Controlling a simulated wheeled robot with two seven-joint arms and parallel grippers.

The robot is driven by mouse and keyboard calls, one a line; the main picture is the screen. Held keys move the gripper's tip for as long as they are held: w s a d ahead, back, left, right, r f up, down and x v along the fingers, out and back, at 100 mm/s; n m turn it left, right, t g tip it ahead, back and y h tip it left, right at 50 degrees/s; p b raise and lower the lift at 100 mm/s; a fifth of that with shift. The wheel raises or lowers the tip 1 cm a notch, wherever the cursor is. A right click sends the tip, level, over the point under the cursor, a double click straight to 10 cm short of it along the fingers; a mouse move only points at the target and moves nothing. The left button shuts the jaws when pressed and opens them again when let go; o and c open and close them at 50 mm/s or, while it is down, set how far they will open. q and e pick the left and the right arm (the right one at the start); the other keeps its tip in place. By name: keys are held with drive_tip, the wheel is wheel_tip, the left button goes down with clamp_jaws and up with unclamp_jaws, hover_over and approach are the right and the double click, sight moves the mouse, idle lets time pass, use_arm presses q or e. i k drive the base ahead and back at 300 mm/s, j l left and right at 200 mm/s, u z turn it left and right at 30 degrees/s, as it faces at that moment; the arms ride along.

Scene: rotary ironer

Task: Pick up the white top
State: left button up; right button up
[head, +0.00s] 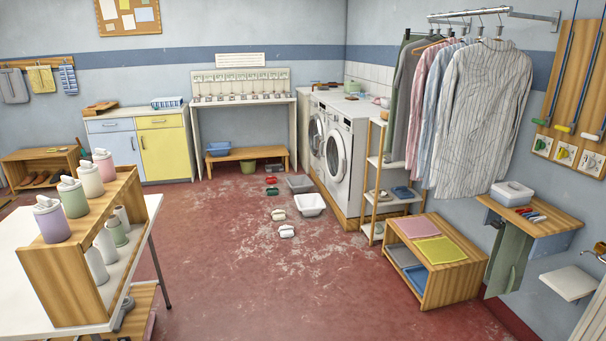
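I cannot tell for sure which thing is the white top. A white shirt with thin dark stripes (484,115) hangs at the near end of the wall rail on the right. Behind it hang pale blue, pink and grey garments (404,95), partly hidden by one another. No plain white garment can be made out. Neither of my grippers shows in the head view.
A table (132,268) with a wooden rack of canisters (68,280) stands at near left. White washing machines (345,155) line the back right. A low wooden bench (462,272) stands below the garments. White basins (310,204) and shoes (286,231) lie on the otherwise open red floor.

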sight(286, 230)
drive_tip(key=i+j+u, duration=0.1)
drive_tip(key=i+u, duration=0.15)
drive_tip(key=i, duration=0.95)
drive_tip(key=i+l+u, duration=0.25)
drive_tip(key=i, duration=0.95)
drive_tip(key=i+z, duration=0.1)
drive_tip(key=i, duration=0.5)
drive_tip(key=i+z, duration=0.1)
drive_tip(key=i, duration=0.5)
drive_tip(key=i+j+z, duration=0.15)
drive_tip(key=i, duration=0.4)
drive_tip(key=i+j+z, duration=0.1)
drive_tip(key=i, duration=0.5)
drive_tip(key=i+z, duration=0.35)
drive_tip(key=i, duration=0.2)
drive_tip(key=i+j+z, duration=0.35)
drive_tip(key=i, duration=0.2)
